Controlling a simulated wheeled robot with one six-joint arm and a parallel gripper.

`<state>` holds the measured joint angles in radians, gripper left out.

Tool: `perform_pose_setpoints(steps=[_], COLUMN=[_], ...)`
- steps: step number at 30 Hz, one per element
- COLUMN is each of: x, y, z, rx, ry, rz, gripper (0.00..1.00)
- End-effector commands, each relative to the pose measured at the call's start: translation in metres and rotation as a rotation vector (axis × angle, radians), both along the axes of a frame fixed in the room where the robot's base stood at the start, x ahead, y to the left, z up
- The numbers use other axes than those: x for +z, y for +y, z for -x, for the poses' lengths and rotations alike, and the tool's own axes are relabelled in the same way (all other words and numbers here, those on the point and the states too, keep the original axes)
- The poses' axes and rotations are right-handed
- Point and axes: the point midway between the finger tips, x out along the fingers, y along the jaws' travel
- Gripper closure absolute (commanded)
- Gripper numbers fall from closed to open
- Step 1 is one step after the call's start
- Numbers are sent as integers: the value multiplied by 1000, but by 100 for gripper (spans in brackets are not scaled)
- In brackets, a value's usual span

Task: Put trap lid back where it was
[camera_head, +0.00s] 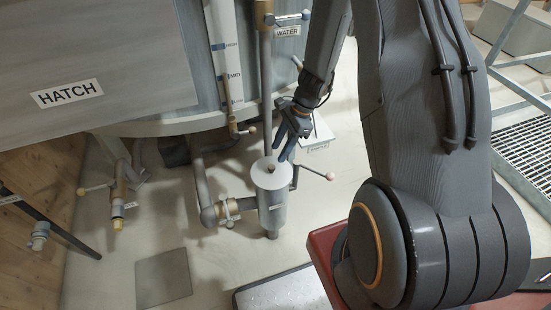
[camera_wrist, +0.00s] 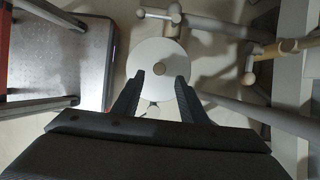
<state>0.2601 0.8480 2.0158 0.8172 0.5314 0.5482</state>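The trap is an upright grey cylinder (camera_head: 272,210) beside the tank in the head view. A pale round disc (camera_head: 264,180) tops it, with a small brown centre. The disc also shows face-on in the wrist view (camera_wrist: 145,52). It looks like the trap lid lying on the cylinder, but I cannot tell whether the centre is a knob or a hole. My gripper (camera_head: 283,151) is above and just behind the disc in the head view. In the wrist view its two fingers (camera_wrist: 160,77) are apart, with nothing seen held between them.
A pipe with a valve (camera_head: 225,210) joins the trap at its left. A pink-knobbed lever (camera_head: 318,174) sticks out right. The WATER pipe (camera_head: 266,90) rises behind. A pale labelled plate (camera_head: 320,135) lies on the floor behind right. The HATCH panel (camera_head: 90,60) overhangs upper left.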

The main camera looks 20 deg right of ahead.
Motion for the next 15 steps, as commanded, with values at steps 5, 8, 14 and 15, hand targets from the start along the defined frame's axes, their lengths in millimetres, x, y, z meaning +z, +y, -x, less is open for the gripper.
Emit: perform_pose_setpoints(steps=[5, 8, 14, 15], x=[31, 42, 58, 64], y=[-13, -17, -18, -16], z=[0, 0, 3, 6], rx=[0, 1, 35, 69], ry=[-1, -1, -9, -18], rz=[0, 0, 7, 14], gripper=[61, 61, 61, 61])
